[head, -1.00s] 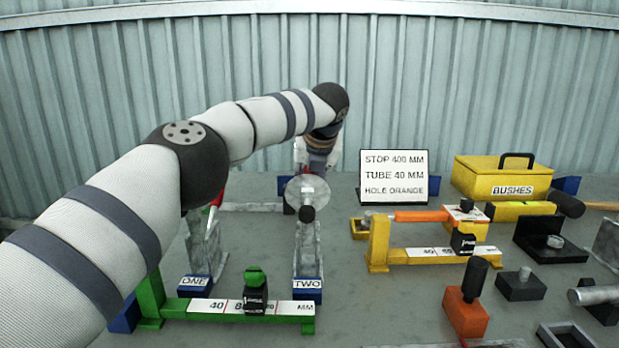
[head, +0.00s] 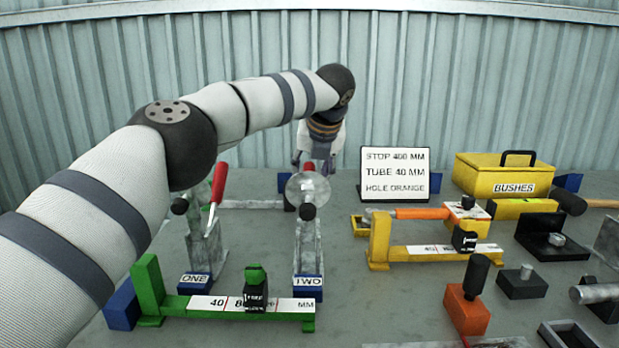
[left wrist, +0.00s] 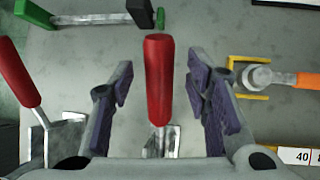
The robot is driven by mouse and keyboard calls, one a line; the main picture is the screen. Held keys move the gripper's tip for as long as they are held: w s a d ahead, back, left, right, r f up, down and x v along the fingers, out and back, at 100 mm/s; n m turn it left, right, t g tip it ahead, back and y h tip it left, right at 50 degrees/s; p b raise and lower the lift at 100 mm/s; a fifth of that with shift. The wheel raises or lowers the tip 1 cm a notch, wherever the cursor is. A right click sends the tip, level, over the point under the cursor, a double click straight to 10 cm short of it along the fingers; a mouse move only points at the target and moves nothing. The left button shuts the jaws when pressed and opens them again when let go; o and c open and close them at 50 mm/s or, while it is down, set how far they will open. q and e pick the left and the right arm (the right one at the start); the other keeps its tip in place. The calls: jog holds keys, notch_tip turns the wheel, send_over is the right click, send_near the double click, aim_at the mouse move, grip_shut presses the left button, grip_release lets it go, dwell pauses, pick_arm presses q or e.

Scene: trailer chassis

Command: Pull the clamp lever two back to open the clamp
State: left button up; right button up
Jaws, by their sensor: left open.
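Clamp two (head: 307,245) stands upright behind its blue TWO label (head: 307,282) in the head view. A round grey disc and a dark knob show on its upper part. Its lever shows only as a small red bit (head: 309,167) just above the disc. My left gripper (head: 316,163) is at the lever, behind the disc. In the left wrist view the red lever handle (left wrist: 158,80) points up between the open fingers of my left gripper (left wrist: 160,85), with a visible gap on each side. My right gripper is in neither view.
Clamp one (head: 205,240), with its red lever (head: 218,183) raised, stands left of clamp two. A green gauge (head: 150,290) lies in front of both. A yellow gauge (head: 380,242) and a sign (head: 394,174) are to the right. Bare bench lies between clamp two and the yellow gauge.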

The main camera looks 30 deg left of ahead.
pick_arm(q)
jog(key=v, duration=0.9)
